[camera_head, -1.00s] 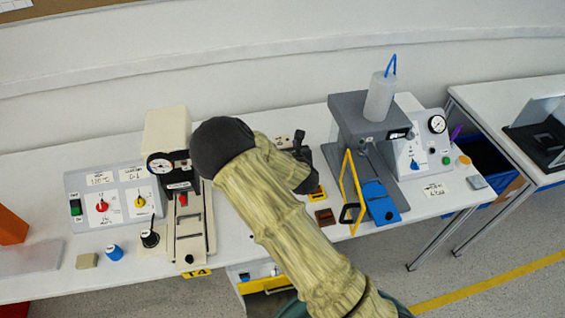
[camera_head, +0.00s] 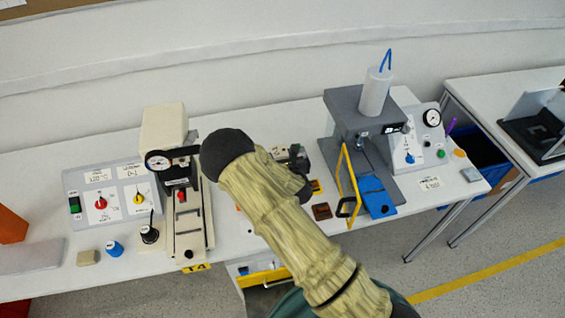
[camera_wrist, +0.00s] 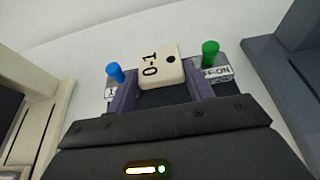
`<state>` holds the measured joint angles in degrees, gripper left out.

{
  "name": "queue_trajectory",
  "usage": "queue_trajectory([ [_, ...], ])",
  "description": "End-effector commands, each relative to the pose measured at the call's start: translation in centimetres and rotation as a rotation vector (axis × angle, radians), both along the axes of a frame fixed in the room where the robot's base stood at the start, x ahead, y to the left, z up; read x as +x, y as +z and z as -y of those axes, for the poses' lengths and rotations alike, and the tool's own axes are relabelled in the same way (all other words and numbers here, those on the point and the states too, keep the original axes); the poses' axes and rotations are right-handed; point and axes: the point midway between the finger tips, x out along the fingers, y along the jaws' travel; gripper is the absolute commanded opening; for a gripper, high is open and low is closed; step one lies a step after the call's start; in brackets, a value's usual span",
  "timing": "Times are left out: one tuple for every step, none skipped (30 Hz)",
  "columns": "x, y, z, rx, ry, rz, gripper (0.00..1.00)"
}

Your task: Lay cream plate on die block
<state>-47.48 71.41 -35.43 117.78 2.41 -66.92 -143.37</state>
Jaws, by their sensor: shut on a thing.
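The cream plate (camera_wrist: 157,68), marked "0-1" and with a black round spot, is between the two purplish fingers of my gripper (camera_wrist: 163,88) in the wrist view. The gripper is shut on it. In the head view my gripper (camera_head: 297,158) is a dark shape beyond my arm, over the table's middle, and I cannot make out the plate there. I cannot identify the die block for certain. A blue piece (camera_head: 375,195) lies low at the front of the grey press, right of my gripper.
Behind the plate in the wrist view is a grey unit with a blue knob (camera_wrist: 115,72) and a green knob (camera_wrist: 210,48). The grey press (camera_head: 365,125) with a raised yellow frame (camera_head: 347,182) stands right. A cream press (camera_head: 163,130) stands left. A brown block (camera_head: 322,211) lies between.

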Motion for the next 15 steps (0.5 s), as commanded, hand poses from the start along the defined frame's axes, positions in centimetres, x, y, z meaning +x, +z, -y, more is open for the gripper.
queue_trajectory([
  [0.0, -0.8, 0.1, -0.001, -0.001, -0.003, 0.3],
  [0.0, -1.2, 0.1, -0.001, -0.001, -0.004, 0.3],
  [0.0, -1.8, 0.1, -0.002, -0.001, -0.003, 0.3],
  [0.0, -2.1, 0.1, -0.002, -0.001, -0.003, 0.3],
  [0.0, -2.4, 0.1, -0.001, -0.001, -0.002, 0.3],
  [0.0, -2.7, 0.1, -0.001, -0.001, -0.002, 0.3],
  [0.0, -2.8, 0.1, -0.001, -0.001, -0.002, 0.3],
  [0.0, -2.9, 0.0, -0.001, -0.001, -0.001, 0.3],
  [0.0, -2.9, 0.0, 0.0, 0.0, -0.001, 0.3],
  [0.0, -2.9, 0.0, 0.0, 0.0, -0.001, 0.3],
  [0.0, -2.9, 0.0, 0.0, 0.0, -0.001, 0.3],
  [0.0, -2.9, 0.0, 0.0, 0.0, -0.001, 0.3],
  [0.0, -2.9, 0.0, 0.0, 0.0, -0.001, 0.3],
  [0.0, -2.9, 0.0, 0.0, 0.0, -0.001, 0.3],
  [0.0, -3.0, 0.0, 0.0, 0.0, -0.001, 0.3],
])
